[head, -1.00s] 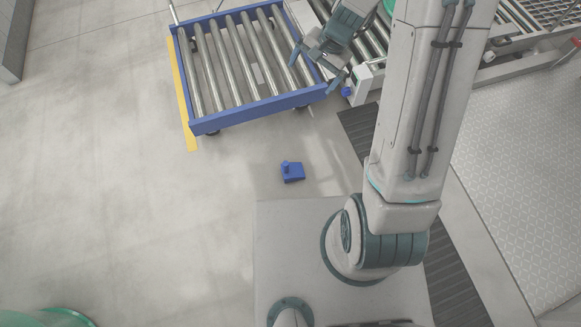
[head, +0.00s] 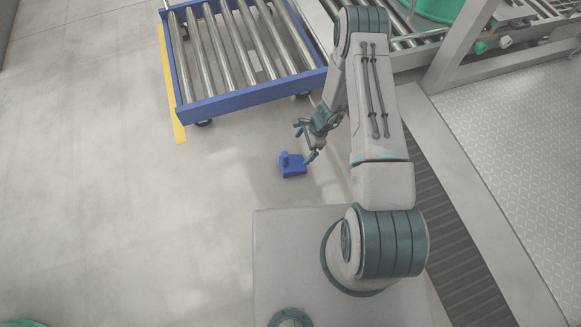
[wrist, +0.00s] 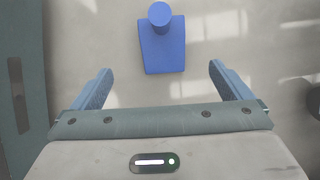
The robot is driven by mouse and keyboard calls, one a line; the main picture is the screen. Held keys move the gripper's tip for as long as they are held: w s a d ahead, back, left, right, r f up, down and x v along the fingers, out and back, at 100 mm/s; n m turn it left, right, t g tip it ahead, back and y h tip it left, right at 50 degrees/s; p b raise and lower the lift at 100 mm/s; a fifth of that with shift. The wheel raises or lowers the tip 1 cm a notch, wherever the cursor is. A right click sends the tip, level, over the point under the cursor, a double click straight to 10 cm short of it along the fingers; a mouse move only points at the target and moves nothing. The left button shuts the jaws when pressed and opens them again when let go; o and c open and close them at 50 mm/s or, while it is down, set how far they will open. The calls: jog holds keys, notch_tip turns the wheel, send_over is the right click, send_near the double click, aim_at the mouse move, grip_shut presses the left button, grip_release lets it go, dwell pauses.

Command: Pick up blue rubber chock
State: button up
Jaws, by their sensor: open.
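The blue rubber chock (head: 293,167) lies on the grey floor in front of the blue roller cart, with a round knob standing up on one end. In the wrist view the chock (wrist: 162,48) is at the top middle, beyond my fingertips and roughly centred between them. My gripper (head: 305,142) is open and empty, above the floor close to the chock in the head view. In the wrist view its two blue-grey fingers (wrist: 160,80) are spread apart, with a gap wider than the chock. I see no contact with the chock.
The blue roller cart (head: 250,95) stands behind the chock, with a yellow floor strip (head: 172,95) along its left side. A roller conveyor (head: 420,52) with a green drum is at the upper right. A dark floor grating (head: 440,190) runs along the right.

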jog(key=b, duration=0.3)
send_near(291, 162)
jog(key=x, duration=0.5)
jog(key=shift+s+a, duration=0.1)
jog(key=shift+s, duration=0.25)
jog(key=b+x, duration=0.3)
jog(key=x, duration=0.2)
jog(key=shift+w+f, duration=0.1)
jog(key=shift+w, duration=0.1)
jog(key=c, duration=1.3)
jog(key=shift+c, duration=0.5)
jog(key=shift+r, duration=0.25)
